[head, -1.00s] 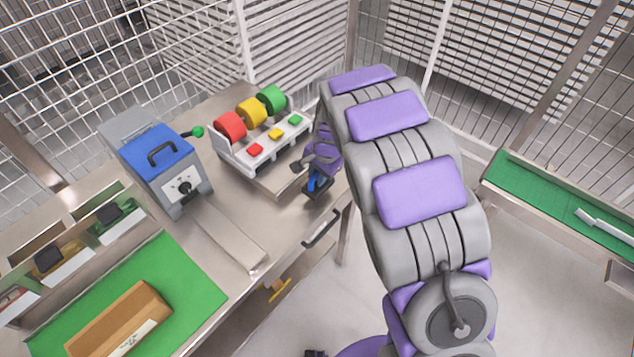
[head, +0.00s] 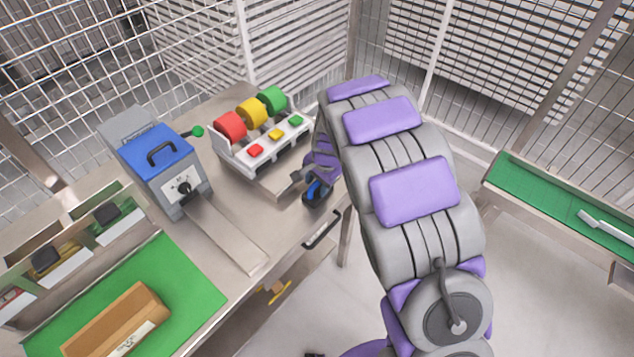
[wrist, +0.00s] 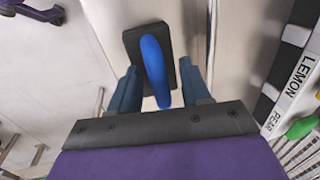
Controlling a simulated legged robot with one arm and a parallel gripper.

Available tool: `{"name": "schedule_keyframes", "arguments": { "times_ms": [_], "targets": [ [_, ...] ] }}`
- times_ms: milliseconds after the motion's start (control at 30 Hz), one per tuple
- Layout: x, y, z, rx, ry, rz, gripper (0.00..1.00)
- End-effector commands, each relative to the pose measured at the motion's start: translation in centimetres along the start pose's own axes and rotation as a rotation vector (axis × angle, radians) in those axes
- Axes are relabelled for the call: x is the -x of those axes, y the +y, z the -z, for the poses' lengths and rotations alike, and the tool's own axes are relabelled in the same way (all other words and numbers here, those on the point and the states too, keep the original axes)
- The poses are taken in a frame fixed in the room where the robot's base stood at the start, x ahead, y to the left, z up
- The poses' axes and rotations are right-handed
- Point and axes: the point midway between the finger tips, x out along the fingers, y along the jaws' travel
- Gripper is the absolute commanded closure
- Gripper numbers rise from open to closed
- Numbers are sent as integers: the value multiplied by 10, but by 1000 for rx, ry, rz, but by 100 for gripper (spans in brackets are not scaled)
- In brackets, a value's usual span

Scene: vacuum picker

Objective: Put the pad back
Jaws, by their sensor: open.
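The pad (wrist: 134,42) is a black rectangle with a blue handle (wrist: 152,62). In the wrist view it is ahead of my gripper (wrist: 160,84), whose blue fingers are apart, one on each side of the handle's near end. Contact with the handle cannot be told. In the head view the pad (head: 313,200) is small and partly covered by my gripper (head: 314,186), close to the right front edge of the metal bench (head: 225,206). Whether the pad rests on the bench or is slightly raised is unclear.
A rack with red, yellow and green rolls (head: 252,112) and matching buttons stands just behind my gripper. A blue-topped machine (head: 160,152) with a metal plate stands to the left. A green mat (head: 190,282) holds a cardboard box (head: 118,320). Wire fencing surrounds the bench.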

Motion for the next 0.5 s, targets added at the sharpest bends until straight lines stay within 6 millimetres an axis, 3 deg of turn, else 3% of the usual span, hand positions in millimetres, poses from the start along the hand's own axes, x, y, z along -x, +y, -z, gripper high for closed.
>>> {"name": "schedule_keyframes", "arguments": {
  "times_ms": [267, 500],
  "targets": [
    [10, 0, 0, 0, 0, -1, 51],
    [50, -1, 1, 0, 4, 4, 51]
  ]
}}
